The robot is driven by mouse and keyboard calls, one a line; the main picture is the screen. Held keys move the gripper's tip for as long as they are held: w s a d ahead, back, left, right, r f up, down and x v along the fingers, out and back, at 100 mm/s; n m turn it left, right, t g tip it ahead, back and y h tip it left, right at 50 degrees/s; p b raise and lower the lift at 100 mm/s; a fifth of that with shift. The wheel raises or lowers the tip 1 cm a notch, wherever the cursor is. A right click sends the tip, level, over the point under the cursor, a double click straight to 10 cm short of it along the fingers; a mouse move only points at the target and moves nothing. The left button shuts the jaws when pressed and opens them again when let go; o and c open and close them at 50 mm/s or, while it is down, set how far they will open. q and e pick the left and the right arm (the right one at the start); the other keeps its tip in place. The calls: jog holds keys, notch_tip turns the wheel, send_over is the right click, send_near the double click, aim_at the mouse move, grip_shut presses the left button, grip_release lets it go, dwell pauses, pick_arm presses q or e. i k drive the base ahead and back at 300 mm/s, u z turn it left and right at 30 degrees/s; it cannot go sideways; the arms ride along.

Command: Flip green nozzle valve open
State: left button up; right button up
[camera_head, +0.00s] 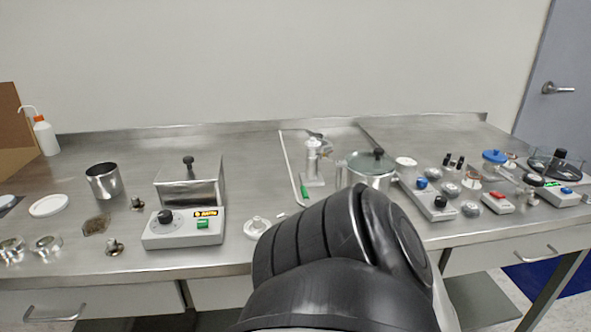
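A small green piece (304,190), likely the green nozzle valve's handle, shows at the lower left of a metal fixture (312,165). The fixture stands upright in a recessed part of the steel counter near the middle. The green piece is too small to tell whether the valve is open or shut. One of my black arm links fills the bottom middle, in front of the counter and below the fixture. Neither gripper shows, and I cannot tell which arm this link belongs to.
Right of the fixture stands a glass-lidded pot (368,170). A control box (183,228) with a metal chamber stands left. A steel beaker (103,181) and wash bottle (45,136) are farther left. Small devices crowd the right. Bare counter (255,165) lies left of the fixture.

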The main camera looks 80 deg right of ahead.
aim_at(304, 191)
jog(key=z, duration=2.6)
